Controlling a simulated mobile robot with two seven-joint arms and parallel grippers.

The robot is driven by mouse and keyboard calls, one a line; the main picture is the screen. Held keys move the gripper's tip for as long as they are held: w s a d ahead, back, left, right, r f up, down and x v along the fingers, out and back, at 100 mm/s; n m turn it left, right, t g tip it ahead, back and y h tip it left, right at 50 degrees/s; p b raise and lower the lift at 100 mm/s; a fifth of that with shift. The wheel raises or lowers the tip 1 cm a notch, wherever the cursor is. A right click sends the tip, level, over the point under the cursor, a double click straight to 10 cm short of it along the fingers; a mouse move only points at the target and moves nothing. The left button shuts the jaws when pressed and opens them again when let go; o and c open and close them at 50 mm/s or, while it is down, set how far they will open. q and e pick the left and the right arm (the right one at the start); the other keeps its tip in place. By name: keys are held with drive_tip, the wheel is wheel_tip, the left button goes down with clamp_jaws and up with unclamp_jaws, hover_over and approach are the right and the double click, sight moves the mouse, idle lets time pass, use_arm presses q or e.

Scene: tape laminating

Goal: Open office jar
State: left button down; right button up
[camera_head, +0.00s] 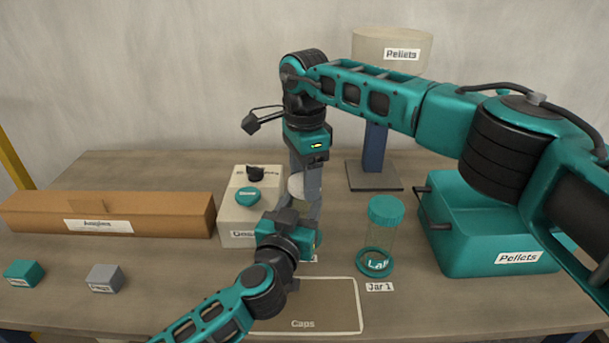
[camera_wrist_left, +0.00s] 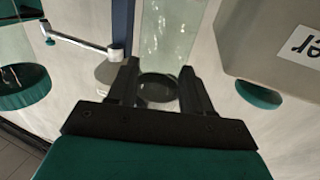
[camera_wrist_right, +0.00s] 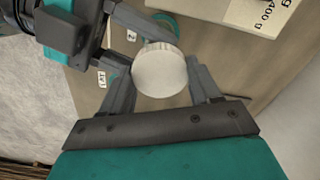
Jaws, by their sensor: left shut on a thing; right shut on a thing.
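The office jar is a clear glass jar (camera_wrist_left: 170,40) with a white round lid (camera_wrist_right: 160,70). My left gripper (camera_wrist_left: 160,85) is shut on the jar body, from low and in front in the head view. My right gripper (camera_wrist_right: 157,65) is shut on the white lid from above, one finger on each side; the lid (camera_head: 297,185) shows between its fingers in the head view. Both grippers are close together, right above left. The fingers hide much of the jar. I cannot tell whether the lid is seated or loose.
A teal-capped jar (camera_head: 385,212) stands right of the grippers at a "Jar 1" label. A pale box (camera_head: 238,222) with knobs is at left, beside a long cardboard box (camera_head: 165,213). A teal pellets box (camera_head: 490,240) is right. The outlined Caps area (camera_head: 325,308) in front is bare.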

drive_tip(key=shift+r, duration=0.15)
drive_tip(key=shift+r, duration=0.95)
drive_tip(key=shift+r, duration=0.1)
drive_tip(key=shift+r, duration=1.9)
use_arm(q)
drive_tip(key=shift+c, duration=1.9)
unclamp_jaws()
